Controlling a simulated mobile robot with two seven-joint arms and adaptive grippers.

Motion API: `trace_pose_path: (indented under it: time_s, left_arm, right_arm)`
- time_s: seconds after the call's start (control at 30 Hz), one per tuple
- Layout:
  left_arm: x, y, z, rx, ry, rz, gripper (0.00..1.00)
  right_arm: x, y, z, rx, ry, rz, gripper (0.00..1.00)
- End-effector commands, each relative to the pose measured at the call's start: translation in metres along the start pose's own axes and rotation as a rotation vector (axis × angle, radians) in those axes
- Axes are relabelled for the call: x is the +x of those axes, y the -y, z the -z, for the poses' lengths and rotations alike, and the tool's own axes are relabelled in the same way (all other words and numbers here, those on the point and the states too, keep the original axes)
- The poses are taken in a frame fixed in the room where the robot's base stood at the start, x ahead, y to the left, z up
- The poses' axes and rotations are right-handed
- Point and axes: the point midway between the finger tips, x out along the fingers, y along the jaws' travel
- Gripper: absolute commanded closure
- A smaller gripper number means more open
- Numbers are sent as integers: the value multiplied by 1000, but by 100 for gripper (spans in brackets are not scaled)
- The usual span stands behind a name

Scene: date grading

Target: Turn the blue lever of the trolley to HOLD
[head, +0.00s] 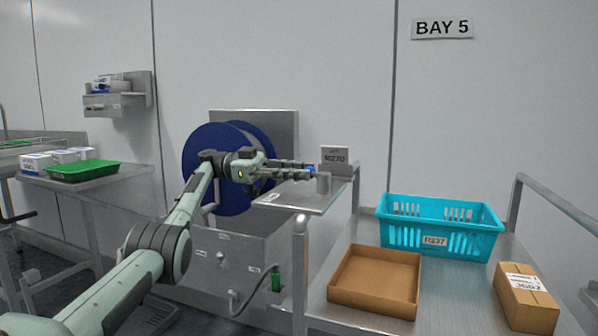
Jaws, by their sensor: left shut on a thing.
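My left arm reaches in from the lower left, and its gripper (300,171) is level, with the fingers pointing right. It is shut on a small blue part, which looks like the blue lever (311,169). The fingers hide most of this part, so I cannot tell its angle. No HOLD mark is readable. My right gripper is not in view.
The trolley carries a teal basket (437,240), an open cardboard tray (343,291) and a brown box (520,292). A sign plate (335,158) stands behind the small shelf. A blue reel (203,150) is behind my arm. A green tray (83,171) lies on the left bench.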

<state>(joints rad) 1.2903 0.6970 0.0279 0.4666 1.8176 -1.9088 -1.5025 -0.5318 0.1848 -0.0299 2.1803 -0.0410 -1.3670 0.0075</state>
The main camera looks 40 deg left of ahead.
Motion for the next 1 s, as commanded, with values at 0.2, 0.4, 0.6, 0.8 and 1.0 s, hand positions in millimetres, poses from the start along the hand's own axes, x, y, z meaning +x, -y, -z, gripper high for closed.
trace_pose_path:
  time_s: [0.2,0.4,0.6,0.8,1.0]
  left_arm:
    - [2,-1,-4,-6,4,-7,61]
    - [1,-1,-2,-4,3,-3,56]
    - [1,1,4,-1,1,-2,56]
    - [1,7,36,2,-1,-3,56]
    - [2,14,75,0,-1,-3,56]
  right_arm:
    - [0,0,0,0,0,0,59]
    - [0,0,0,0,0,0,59]
    - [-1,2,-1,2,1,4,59]
    - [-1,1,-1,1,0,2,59]
    - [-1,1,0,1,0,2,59]
